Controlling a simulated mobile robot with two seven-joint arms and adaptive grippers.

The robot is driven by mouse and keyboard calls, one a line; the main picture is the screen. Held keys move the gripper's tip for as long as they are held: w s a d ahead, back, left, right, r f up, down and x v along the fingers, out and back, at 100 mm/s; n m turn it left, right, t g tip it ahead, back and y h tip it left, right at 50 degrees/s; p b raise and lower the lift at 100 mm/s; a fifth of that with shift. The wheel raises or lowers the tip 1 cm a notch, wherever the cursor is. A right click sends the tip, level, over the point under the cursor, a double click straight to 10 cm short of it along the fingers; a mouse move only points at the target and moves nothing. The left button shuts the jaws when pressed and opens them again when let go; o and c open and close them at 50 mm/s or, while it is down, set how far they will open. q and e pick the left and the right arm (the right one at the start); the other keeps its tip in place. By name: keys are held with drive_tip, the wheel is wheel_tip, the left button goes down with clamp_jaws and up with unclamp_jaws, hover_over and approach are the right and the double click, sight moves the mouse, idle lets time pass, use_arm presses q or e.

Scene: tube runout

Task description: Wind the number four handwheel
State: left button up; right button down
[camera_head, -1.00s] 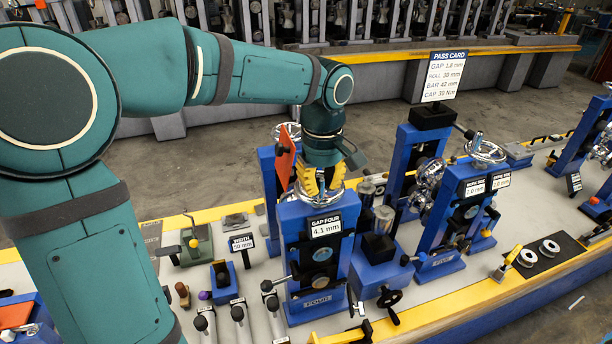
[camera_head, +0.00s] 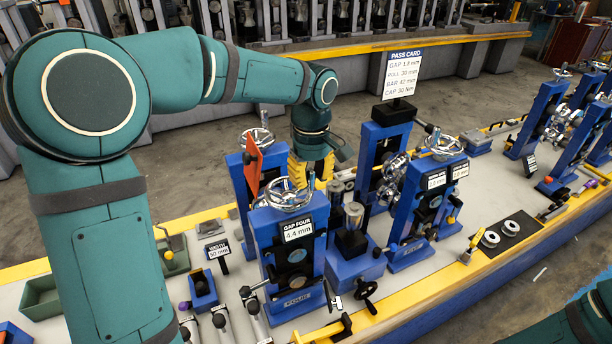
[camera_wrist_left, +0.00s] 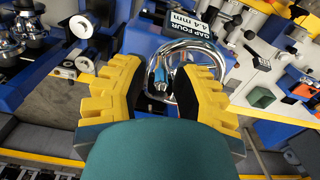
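The number four handwheel (camera_head: 288,194) is a chrome ring wheel on top of the blue stand whose card (camera_head: 297,230) reads GAP FOUR 4.4 mm. My left gripper (camera_head: 311,172), with yellow ridged fingers, is just behind and to the right of the wheel, pointing down. In the left wrist view its fingers (camera_wrist_left: 160,68) are spread apart, with the handwheel (camera_wrist_left: 178,45) showing between and beyond them. Part of the rim is hidden by the right-hand finger; I cannot tell whether they touch. My right gripper is out of view.
An orange plate (camera_head: 253,163) stands upright close left of the wheel. A pass card (camera_head: 402,68) rises behind to the right. Another blue stand with chrome handwheels (camera_head: 443,145) is to the right. A green tray (camera_head: 40,297) and hand tools lie at the left front.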

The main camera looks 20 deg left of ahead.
use_arm(q)
drive_tip(key=shift+o, duration=1.2)
drive_tip(key=shift+s, duration=0.1)
wheel_tip(320, 180, up, 2)
drive_tip(key=shift+r+p, duration=0.1)
drive_tip(key=shift+p, duration=0.8)
drive_tip(key=shift+r, duration=1.9)
